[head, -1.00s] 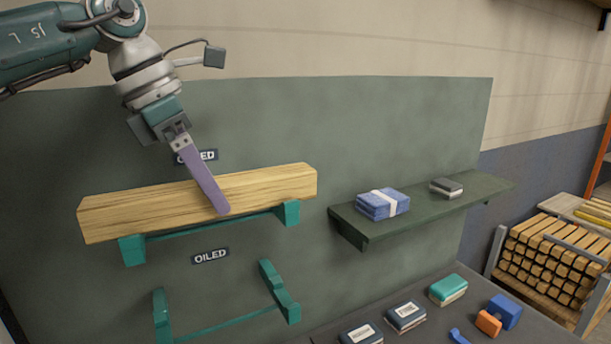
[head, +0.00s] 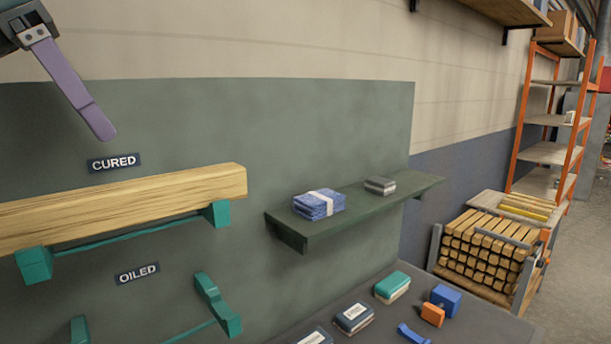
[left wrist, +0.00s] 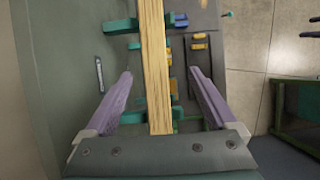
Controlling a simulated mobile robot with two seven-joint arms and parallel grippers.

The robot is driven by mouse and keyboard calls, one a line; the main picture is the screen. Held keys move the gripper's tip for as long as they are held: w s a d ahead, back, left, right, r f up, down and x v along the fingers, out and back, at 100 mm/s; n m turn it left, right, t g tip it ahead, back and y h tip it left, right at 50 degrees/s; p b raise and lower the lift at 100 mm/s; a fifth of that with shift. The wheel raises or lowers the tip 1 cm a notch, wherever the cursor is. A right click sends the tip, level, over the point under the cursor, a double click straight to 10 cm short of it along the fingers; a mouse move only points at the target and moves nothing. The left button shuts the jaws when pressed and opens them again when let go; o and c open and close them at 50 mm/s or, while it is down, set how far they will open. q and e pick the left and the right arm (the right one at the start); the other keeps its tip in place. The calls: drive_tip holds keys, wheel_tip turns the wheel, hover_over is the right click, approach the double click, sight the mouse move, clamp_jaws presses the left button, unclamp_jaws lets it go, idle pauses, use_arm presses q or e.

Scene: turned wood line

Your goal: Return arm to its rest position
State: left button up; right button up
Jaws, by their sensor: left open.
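My left gripper (head: 101,128) is at the upper left of the head view, raised above the wooden beam and apart from it. Its purple fingers also show in the left wrist view (left wrist: 160,82), spread wide with nothing held. The wooden beam (head: 130,208) rests on the teal brackets (head: 221,214) under the CURED label (head: 114,163). In the left wrist view the beam (left wrist: 154,60) runs lengthwise through the space seen between the fingers. My right gripper is not in view.
Empty teal brackets (head: 217,306) sit lower, by the OILED label (head: 137,273). A green shelf (head: 292,238) holds blue cloths (head: 319,204) and a grey block (head: 380,185). Below are a teal-topped block (head: 392,287) and other small items on a dark bench. A cart of timber (head: 488,251) stands right.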

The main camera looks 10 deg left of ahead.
use_arm(q)
drive_tip(key=w+d+f+m+t+h, duration=0.15)
drive_tip(key=d+h, duration=0.25)
drive_tip(key=d, duration=0.7)
drive_tip(key=d+r+n+t+h, duration=0.8)
drive_tip(key=d+r+n+h, duration=0.1)
drive_tip(key=d+n+h, duration=0.15)
drive_tip(key=s+a+f+n+t+y, duration=0.1)
drive_tip(key=a+f+n+t+y, duration=0.1)
drive_tip(key=a+f+n+y, duration=0.85)
drive_tip(key=s+a+f+n+t+y, duration=0.15)
drive_tip(key=f+n+y, duration=0.45)
drive_tip(key=n, duration=1)
drive_tip(key=s+a+f+n+g+y, duration=0.2)
drive_tip(key=s+f+n+g+y, duration=0.15)
drive_tip(key=s+f+g, duration=0.4)
drive_tip(key=s+d+f+n+g+h, duration=0.1)
drive_tip(key=s+d+f+n+g, duration=0.15)
drive_tip(key=s+f, duration=0.4)
drive_tip(key=s+d+f+n+g+h, duration=0.1)
drive_tip(key=s+f+g, duration=0.2)
drive_tip(key=s, duration=0.7)
wheel_tip(320, 180, up, 22)
drive_tip(key=p, duration=2.1)
drive_tip(key=shift+f+p, duration=0.15)
drive_tip(key=shift+p, duration=0.2)
